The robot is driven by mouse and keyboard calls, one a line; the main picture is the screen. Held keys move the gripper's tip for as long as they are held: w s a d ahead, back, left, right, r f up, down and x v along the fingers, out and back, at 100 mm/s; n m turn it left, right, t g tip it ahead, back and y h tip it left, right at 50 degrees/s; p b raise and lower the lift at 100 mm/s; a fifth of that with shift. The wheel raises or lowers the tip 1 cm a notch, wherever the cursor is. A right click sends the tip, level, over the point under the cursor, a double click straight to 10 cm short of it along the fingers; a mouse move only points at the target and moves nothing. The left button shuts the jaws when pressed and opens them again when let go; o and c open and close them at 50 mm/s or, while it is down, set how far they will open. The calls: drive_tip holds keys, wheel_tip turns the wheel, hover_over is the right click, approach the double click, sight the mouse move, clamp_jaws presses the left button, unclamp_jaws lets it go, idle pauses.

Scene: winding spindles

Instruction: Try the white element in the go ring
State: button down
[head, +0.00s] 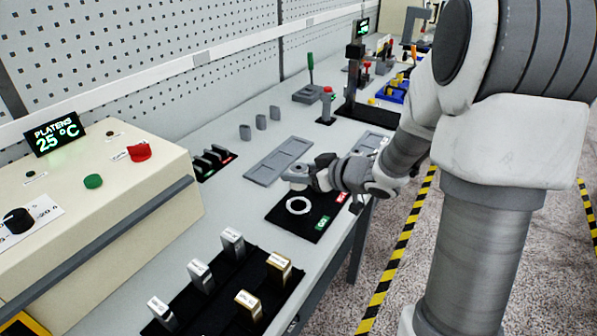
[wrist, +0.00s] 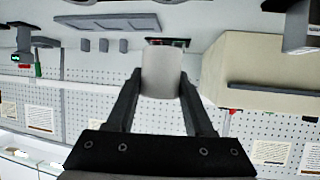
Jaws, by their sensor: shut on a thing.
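My gripper (wrist: 161,84) is shut on the white element (wrist: 161,70), a smooth, pale block between the two dark fingers in the wrist view. In the head view my gripper (head: 310,180) is over the far part of a black mat (head: 289,222). A white ring (head: 298,205) lies flat on that mat, in front of and below my gripper. A green label (head: 322,222) is at its near right, and a red label (head: 342,197) is farther back. In the head view the held element is too small and covered to make out clearly. Whatever lies under my gripper is hidden.
A cream machine (head: 120,185) reading 25 °C stands at the left. Labelled metal blocks stand on a black mat (head: 215,312) in front. A grey tray (head: 279,160) and several grey posts (head: 260,122) are behind my gripper. Bare bench top lies between the machine and the ring mat.

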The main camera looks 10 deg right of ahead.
sight(299, 189)
drive_tip(key=shift+f+b, duration=2.55)
drive_tip(key=shift+f, duration=0.45)
drive_tip(key=shift+p, duration=0.65)
drive_tip(key=shift+f, duration=0.2)
idle(0.5)
drive_tip(key=shift+r, duration=0.1)
idle(0.6)
idle(0.4)
drive_tip(key=shift+p, duration=0.45)
idle(0.8)
idle(0.3)
